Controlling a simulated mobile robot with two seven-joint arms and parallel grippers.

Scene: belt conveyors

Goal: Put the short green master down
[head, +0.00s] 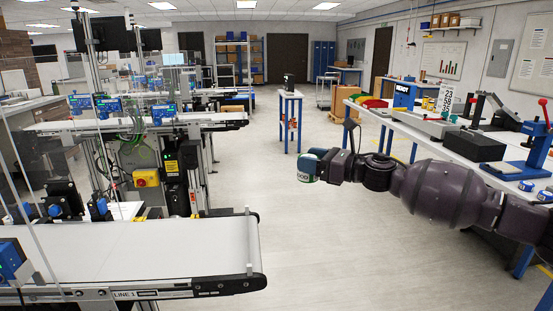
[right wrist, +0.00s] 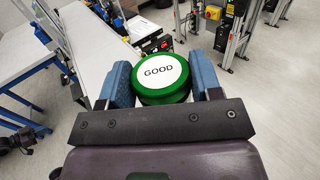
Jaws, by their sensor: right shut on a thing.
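The short green master (right wrist: 160,97) is a squat round green piece with a white top reading "GOOD". In the right wrist view it sits between the two blue fingers of my right gripper (right wrist: 162,72), which is shut on it. In the head view the master (head: 306,170) shows at the end of my right arm, held out over open floor. My right gripper (head: 318,163) is seen from behind there, and its fingers partly hide the master. My left gripper is not in view.
A white belt conveyor (head: 130,255) marked LINE 1 stands front left, with another conveyor (head: 130,124) behind it. A long white bench (head: 430,146) with tools and boxes runs along the right. A small blue-legged table (head: 290,95) stands beyond my gripper. The floor between is clear.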

